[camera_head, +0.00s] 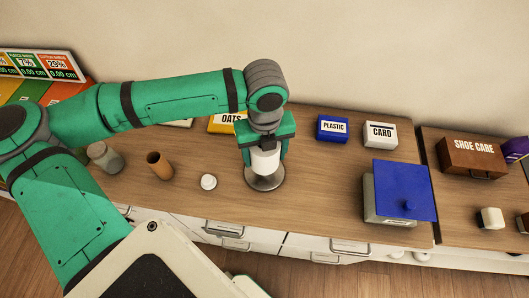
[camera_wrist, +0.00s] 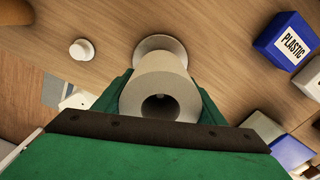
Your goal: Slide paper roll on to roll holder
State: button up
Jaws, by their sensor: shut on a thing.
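The white paper roll (camera_head: 265,161) is upright between the fingers of my gripper (camera_head: 266,150), which points down and is shut on it. In the wrist view the roll (camera_wrist: 160,92) shows its end, with a dark core hole facing the camera. The round metal base of the roll holder (camera_head: 265,180) lies directly below the roll on the counter. In the wrist view part of the base (camera_wrist: 160,42) shows beyond the roll. A post is hard to make out inside the core, and I cannot tell how far the roll is onto it.
A small white round object (camera_head: 208,182) lies left of the holder. A brown cylinder (camera_head: 159,165) and a glass jar (camera_head: 104,157) stand further left. Blue PLASTIC (camera_head: 333,129) and white CARD (camera_head: 381,134) boxes are behind right. A blue-lidded box (camera_head: 404,190) stands at right.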

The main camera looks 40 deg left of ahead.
jog(key=shift+w+f, duration=0.15)
jog(key=shift+f, duration=0.65)
dwell(0.5)
jog(key=shift+f, duration=0.2)
jog(key=shift+f, duration=1.2)
dwell(1.0)
jog(key=shift+s+f, duration=0.2)
jog(key=shift+f, duration=0.7)
dwell(0.7)
jog(key=shift+w, duration=0.2)
dwell(0.5)
jog(key=shift+s, duration=0.1)
jog(key=o, duration=0.6)
jog(key=shift+s, duration=0.1)
jog(key=shift+c, duration=0.2)
